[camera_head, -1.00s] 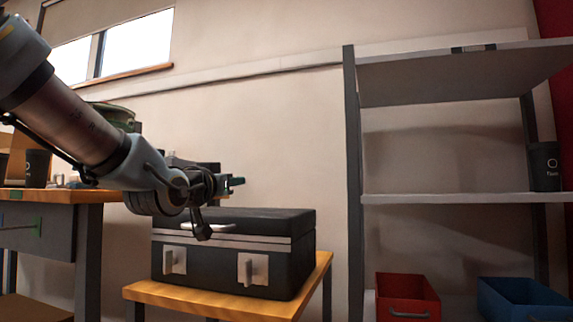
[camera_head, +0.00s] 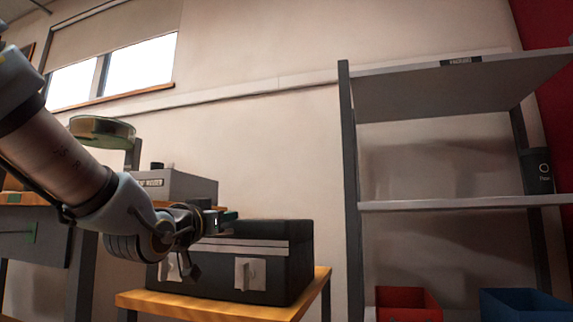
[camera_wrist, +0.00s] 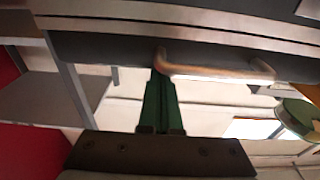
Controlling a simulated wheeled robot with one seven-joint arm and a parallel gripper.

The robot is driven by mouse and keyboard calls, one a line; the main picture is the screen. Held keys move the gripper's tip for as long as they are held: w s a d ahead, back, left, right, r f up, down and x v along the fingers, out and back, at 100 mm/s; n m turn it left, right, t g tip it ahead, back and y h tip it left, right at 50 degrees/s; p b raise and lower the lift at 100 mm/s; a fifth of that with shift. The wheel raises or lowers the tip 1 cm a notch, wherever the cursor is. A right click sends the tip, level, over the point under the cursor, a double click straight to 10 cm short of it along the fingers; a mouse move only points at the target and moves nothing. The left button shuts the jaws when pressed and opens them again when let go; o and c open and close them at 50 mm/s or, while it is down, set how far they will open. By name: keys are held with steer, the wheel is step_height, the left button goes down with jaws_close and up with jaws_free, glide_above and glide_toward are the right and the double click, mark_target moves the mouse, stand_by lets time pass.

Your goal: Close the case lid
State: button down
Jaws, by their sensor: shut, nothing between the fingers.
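The black case (camera_head: 285,275) stands on a small wooden table, with a silver band and two pale latches on its front. Its lid (camera_head: 272,229) lies down on the body, and I see no open gap. My gripper (camera_head: 228,216) is in front of the case's upper left part, with its fingers shut and empty.
The small table (camera_head: 215,305) is just wider than the case. A grey machine (camera_head: 180,186) and a green ring lamp (camera_head: 102,130) stand behind my arm at left. A grey shelf (camera_head: 450,204) stands at right, with a red bin (camera_head: 408,303) and a blue bin (camera_head: 522,305) below.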

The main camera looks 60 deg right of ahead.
steer(key=shift+a+f, duration=0.1)
steer(key=shift+f, duration=0.6)
steer(key=r+p+v, duration=0.1)
steer(key=p+v, duration=0.3)
steer(key=v, duration=0.6)
steer(key=shift+a+r, duration=0.2)
steer(key=shift+a, duration=0.1)
